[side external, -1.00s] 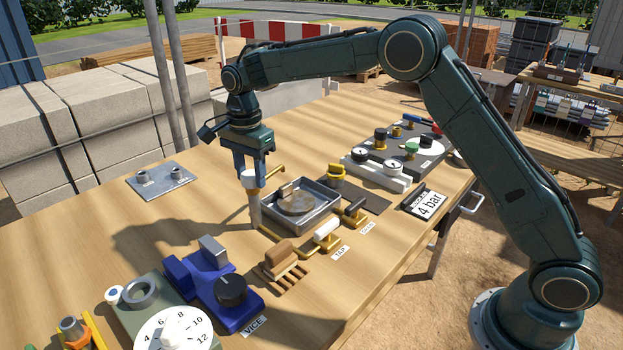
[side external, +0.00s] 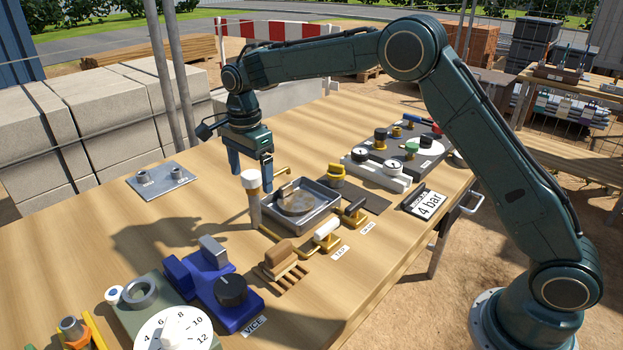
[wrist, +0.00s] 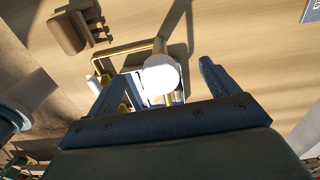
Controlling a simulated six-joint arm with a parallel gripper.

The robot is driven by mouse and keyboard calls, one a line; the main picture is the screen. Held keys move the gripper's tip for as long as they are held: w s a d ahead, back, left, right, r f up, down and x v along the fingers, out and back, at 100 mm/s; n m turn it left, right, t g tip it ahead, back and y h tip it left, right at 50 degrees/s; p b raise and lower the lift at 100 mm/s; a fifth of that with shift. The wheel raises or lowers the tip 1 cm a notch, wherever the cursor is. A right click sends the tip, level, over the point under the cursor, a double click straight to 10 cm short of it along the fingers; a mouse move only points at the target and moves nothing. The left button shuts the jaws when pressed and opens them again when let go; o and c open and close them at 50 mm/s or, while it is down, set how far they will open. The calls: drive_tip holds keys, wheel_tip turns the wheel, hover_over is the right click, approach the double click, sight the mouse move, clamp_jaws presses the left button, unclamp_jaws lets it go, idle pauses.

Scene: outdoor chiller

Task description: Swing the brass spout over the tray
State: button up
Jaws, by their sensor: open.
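The brass spout (side external: 278,172) comes off an upright post (side external: 254,211) with a white cap (side external: 250,179). It points towards the back, near the back left corner of the grey metal tray (side external: 329,222). I cannot tell whether its end is over the rim. The tray stands right of the post.
A white-handled tap (side external: 327,233) and a black-handled valve (side external: 354,212) stand at the tray's front right. A wooden brush (side external: 281,257) and a blue vice (side external: 212,285) lie in front. A metal plate (side external: 162,180) lies left; bare tabletop surrounds it.

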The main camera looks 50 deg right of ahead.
drive_tip(key=shift+r, duration=3.55)
wheel_tip(320, 180, up, 12)
